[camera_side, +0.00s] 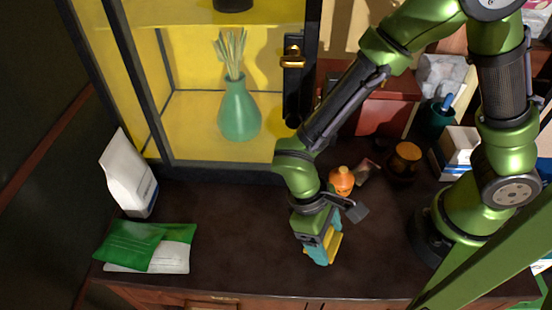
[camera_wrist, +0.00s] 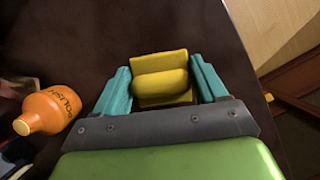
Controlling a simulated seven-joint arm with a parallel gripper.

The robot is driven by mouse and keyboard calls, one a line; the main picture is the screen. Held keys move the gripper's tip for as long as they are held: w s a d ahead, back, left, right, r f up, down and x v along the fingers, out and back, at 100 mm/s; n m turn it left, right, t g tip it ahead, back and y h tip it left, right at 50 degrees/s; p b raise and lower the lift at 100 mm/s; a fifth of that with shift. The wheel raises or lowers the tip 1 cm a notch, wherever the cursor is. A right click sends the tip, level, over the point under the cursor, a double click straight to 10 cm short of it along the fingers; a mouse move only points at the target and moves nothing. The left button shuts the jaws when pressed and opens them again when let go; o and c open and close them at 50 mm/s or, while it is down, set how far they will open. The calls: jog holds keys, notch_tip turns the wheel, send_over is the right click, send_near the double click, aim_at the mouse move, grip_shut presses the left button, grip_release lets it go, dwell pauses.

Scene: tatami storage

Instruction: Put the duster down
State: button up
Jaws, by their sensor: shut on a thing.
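The yellow duster (camera_wrist: 160,88) looks like a block with a rounded bar across it, and sits between the two teal fingers of my gripper (camera_wrist: 162,78) in the wrist view. My gripper is shut on it. In the side view my gripper (camera_side: 320,254) points down low over the dark countertop (camera_side: 245,240), near its front edge, and the duster (camera_side: 334,244) shows yellow beside the fingers. I cannot tell whether the duster touches the countertop.
An orange polish bottle (camera_side: 342,181) stands behind my gripper; it is at left in the wrist view (camera_wrist: 48,110). Green and white packets (camera_side: 150,247) and a white bag (camera_side: 128,175) are at left. A cabinet with a green vase (camera_side: 239,110) stands behind. The counter's middle is clear.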

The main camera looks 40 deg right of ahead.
jog(key=o, duration=1)
jog(key=shift+f, duration=0.1)
jog(key=v, duration=1.2)
